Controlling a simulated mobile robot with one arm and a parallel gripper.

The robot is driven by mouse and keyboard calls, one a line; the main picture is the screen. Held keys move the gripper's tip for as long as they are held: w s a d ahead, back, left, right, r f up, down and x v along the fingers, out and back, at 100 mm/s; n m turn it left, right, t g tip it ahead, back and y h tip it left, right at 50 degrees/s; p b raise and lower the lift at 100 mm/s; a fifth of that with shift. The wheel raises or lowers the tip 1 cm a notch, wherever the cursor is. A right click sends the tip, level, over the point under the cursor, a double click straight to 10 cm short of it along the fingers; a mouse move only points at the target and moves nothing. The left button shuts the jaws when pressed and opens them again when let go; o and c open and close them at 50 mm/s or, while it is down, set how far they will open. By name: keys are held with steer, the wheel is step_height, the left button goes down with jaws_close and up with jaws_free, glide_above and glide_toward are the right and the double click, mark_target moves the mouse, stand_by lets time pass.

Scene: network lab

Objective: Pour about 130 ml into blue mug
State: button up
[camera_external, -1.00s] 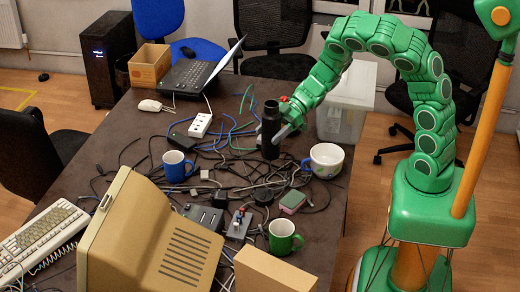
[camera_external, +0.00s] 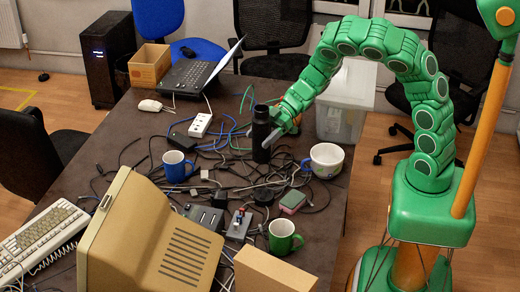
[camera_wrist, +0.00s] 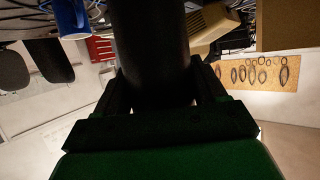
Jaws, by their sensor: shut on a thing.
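A black bottle (camera_external: 261,135) stands upright over the cable-strewn table in the external view. My gripper (camera_external: 270,139) is shut on it from the right side. In the wrist view the bottle (camera_wrist: 150,45) is a dark cylinder between the two fingers of my gripper (camera_wrist: 158,95). Whether its base touches the table is hard to tell. The blue mug (camera_external: 178,167) stands on the table, left of and nearer than the bottle. It also shows at the top left of the wrist view (camera_wrist: 70,18). The inside of the mug is not clear.
A white mug (camera_external: 326,160) with a coloured base stands right of the bottle. A green mug (camera_external: 283,237) stands at the front. Tangled cables cover the table's middle (camera_external: 225,165).

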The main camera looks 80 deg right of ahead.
steer(key=w+a+f, duration=0.4)
steer(key=w+a, duration=0.3)
steer(key=w, duration=0.4)
steer(key=w+a+f, duration=0.5)
steer(key=w+a, duration=0.2)
steer(key=w, duration=0.5)
steer(key=shift+w+a, duration=0.15)
steer(key=shift+a, duration=0.05)
steer(key=shift+r+m, duration=0.15)
steer(key=shift+m, duration=0.15)
steer(key=shift+s+a+r+m+t+y, duration=0.15)
steer(key=shift+r+m+y, duration=0.3)
steer(key=shift+m+y, duration=1.1)
steer(key=shift+s+a+r+m+t+y, duration=0.15)
steer(key=shift+r+m+y, duration=0.4)
steer(key=shift+m, duration=1.85)
steer(key=shift+s+a+r+m+y, duration=0.1)
steer(key=shift+a+r+m+y, duration=0.2)
steer(key=shift+m+y, duration=1.3)
steer(key=shift+w+d+f+m+p, duration=0.15)
steer(key=shift+d+f+m+p, duration=0.15)
steer(key=shift+m, duration=0.45)
